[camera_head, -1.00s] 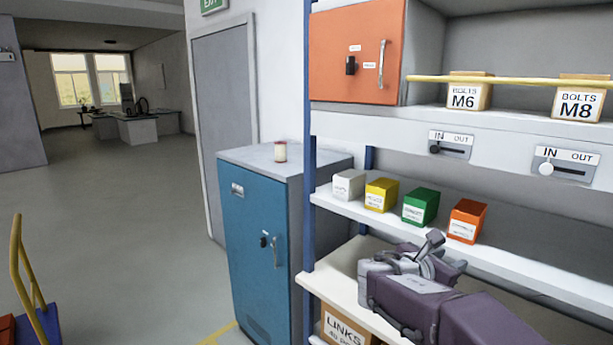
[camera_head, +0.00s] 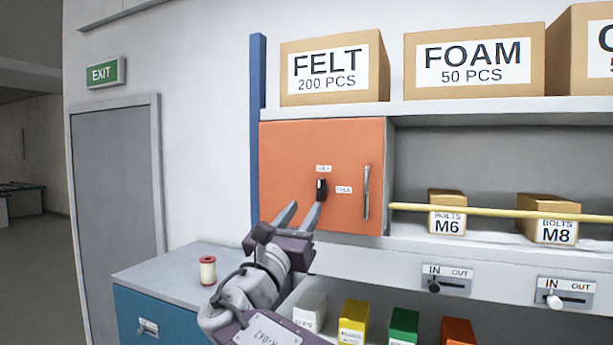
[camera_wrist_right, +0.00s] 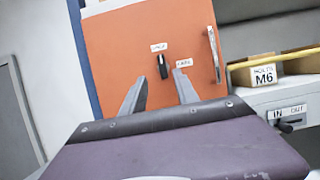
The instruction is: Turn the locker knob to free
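An orange locker (camera_head: 290,165) with a black knob (camera_head: 321,190) and a vertical silver handle (camera_head: 366,192) sits on the shelf unit. The knob points upright, toward the upper of two small labels too small to read. My right gripper (camera_head: 306,206) is in front of the locker, fingers apart and empty, with the tips just below and left of the knob in the head view. In the right wrist view the knob (camera_wrist_right: 163,66) shows between and beyond the open fingers (camera_wrist_right: 157,90), with a gap that I cannot judge exactly. My left gripper is out of view.
A blue cabinet (camera_head: 165,316) with its own knob stands lower left, a spool (camera_head: 208,270) on top. A yellow bar (camera_head: 490,211) crosses in front of the bolt boxes at right. Small coloured boxes (camera_head: 404,325) are below. FELT and FOAM boxes (camera_head: 472,62) are above.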

